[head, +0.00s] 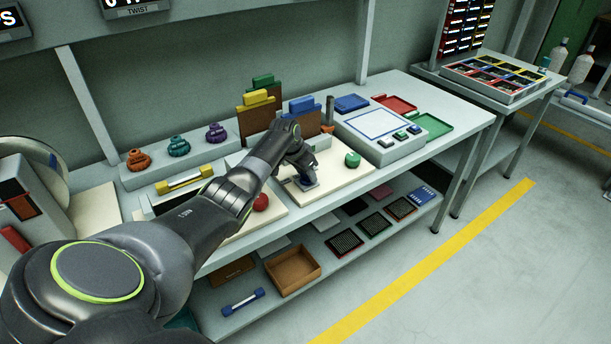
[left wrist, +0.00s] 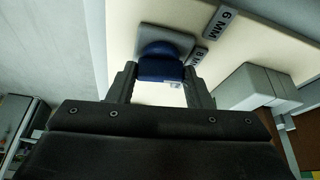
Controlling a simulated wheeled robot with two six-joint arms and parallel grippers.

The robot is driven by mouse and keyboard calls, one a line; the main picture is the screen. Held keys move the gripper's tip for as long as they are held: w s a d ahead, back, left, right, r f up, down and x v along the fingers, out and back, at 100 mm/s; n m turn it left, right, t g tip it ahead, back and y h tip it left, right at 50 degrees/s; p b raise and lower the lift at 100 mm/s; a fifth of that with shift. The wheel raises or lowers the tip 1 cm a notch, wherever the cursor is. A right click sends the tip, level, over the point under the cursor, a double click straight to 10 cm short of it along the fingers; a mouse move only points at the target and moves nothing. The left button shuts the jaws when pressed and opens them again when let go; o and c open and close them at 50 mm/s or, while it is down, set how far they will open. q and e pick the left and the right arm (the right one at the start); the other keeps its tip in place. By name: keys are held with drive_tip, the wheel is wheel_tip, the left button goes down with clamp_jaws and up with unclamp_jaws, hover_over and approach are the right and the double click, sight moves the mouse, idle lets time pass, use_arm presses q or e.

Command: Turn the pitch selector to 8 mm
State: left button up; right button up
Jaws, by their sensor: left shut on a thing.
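The pitch selector shows in the left wrist view as a dark blue grip (left wrist: 160,66) on a grey plate (left wrist: 165,40) over a cream board. My left gripper (left wrist: 163,84) is shut on the blue grip, one finger on each side. A "6 MM" label (left wrist: 221,24) lies to the right, and an "8 MM" label (left wrist: 196,57) is close beside the right finger, partly hidden. I cannot tell which mark the selector points at. In the head view my left gripper (head: 306,178) is over the cream board (head: 343,177), and my wrist hides most of the selector.
A green knob (head: 352,160) stands right of my gripper, a red knob (head: 261,202) left of it. A grey console (head: 384,146) is farther right. Board stands with yellow (head: 257,97) and blue (head: 301,104) tops rise behind. A lower shelf holds a brown tray (head: 293,270).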

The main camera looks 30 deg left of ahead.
use_arm(q)
drive_tip(key=shift+m+h+b, duration=0.4)
drive_tip(key=shift+m+b, duration=0.3)
drive_tip(key=shift+m, duration=0.3)
drive_tip(key=o, duration=1)
drive_tip(key=shift+r, duration=0.1)
drive_tip(key=shift+s+a+r, duration=0.15)
drive_tip(key=shift+a+r, duration=0.05)
drive_tip(key=shift+r, duration=0.35)
drive_tip(key=b+v, duration=0.1)
drive_tip(key=v, duration=1.5)
drive_tip(key=shift+d+r+b, duration=0.1)
drive_tip(key=shift+b, duration=0.3)
